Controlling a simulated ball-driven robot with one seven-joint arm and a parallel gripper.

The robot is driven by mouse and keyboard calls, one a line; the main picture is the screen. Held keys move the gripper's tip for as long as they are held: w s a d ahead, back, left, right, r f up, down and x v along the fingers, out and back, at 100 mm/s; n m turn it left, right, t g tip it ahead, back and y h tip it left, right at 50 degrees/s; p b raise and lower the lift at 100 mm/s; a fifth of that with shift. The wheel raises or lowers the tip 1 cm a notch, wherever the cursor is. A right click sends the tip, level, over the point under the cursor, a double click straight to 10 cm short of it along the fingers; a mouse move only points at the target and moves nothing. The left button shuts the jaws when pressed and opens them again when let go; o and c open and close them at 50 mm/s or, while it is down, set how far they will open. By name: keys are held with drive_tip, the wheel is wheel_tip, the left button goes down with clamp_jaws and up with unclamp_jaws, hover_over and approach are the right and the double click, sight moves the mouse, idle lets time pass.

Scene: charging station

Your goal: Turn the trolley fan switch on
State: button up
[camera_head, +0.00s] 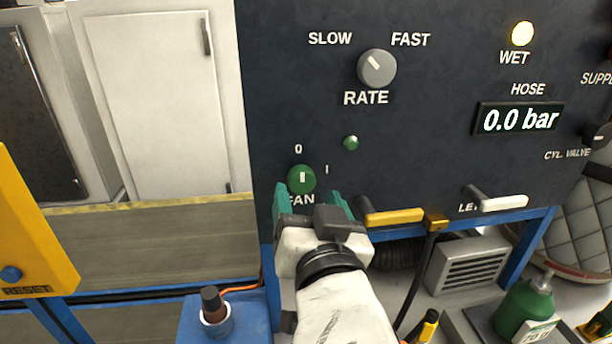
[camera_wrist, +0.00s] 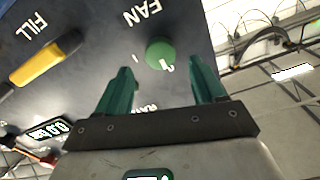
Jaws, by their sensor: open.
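The fan switch (camera_head: 302,179) is a round green knob on the dark panel, above the partly covered word FAN. Its white mark stands upright, toward the 0 above; the I is at its upper right. My gripper (camera_head: 308,200) is just below and in front of the knob, with its teal fingers spread and nothing between them. In the wrist view the knob (camera_wrist: 160,53) shows beyond and between the open fingertips (camera_wrist: 158,68). I cannot tell the exact gap to the panel.
The grey RATE knob (camera_head: 377,68) and a small green lamp (camera_head: 350,143) are above right. A yellow-handled lever (camera_head: 395,217) sticks out close to my gripper's right. A white-handled lever (camera_head: 503,203) is farther right. A yellow panel (camera_head: 30,235) stands at left.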

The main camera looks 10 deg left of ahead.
sight(303, 183)
drive_tip(key=shift+p+x, duration=0.4)
drive_tip(key=shift+x, duration=2.1)
drive_tip(key=shift+c, duration=0.5)
drive_tip(key=c, duration=1)
drive_tip(key=shift+o, duration=0.2)
